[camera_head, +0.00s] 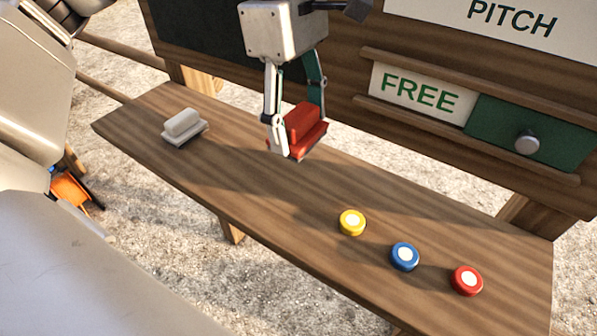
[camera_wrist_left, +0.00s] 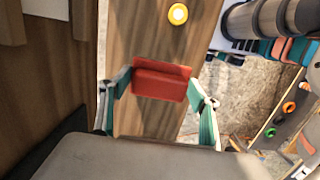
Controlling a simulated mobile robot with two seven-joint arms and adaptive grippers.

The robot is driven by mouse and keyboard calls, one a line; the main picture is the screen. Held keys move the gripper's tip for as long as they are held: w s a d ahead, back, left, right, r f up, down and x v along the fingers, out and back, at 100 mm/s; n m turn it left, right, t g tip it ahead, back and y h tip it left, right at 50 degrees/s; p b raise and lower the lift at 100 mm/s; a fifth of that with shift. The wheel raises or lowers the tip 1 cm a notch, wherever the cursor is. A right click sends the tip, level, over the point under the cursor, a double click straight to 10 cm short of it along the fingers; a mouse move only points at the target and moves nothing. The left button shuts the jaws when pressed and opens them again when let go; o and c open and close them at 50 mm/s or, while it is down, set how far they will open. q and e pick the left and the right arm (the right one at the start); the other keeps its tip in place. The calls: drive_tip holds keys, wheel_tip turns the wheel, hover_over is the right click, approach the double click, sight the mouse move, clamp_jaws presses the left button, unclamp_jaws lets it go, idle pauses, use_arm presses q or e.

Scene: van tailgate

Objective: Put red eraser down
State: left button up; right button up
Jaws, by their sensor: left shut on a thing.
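The red eraser (camera_head: 307,128) is between the two fingers of my left gripper (camera_head: 297,140), above the wooden bench near its back edge. My left gripper is shut on it, with one finger at each end. The left wrist view also shows the red eraser (camera_wrist_left: 161,82) held across the fingers, with the bench behind it. Whether its underside touches the bench cannot be told. My right gripper is not clearly in view.
The wooden bench (camera_head: 250,190) carries a white eraser (camera_head: 184,125) at the left and yellow (camera_head: 352,222), blue (camera_head: 404,256) and red (camera_head: 467,280) round pieces at the right. A board with a "FREE" sign (camera_head: 415,92) and green slider (camera_head: 500,125) stands behind. The bench's middle is clear.

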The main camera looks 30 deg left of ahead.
use_arm(q)
wheel_tip(320, 180, down, 7)
drive_tip(key=shift+b, duration=0.4)
wheel_tip(320, 180, down, 4)
drive_tip(key=shift+f+b, duration=0.2)
drive_tip(key=shift+b, duration=0.15)
drive_tip(key=shift+f, duration=0.1)
drive_tip(key=o, duration=1)
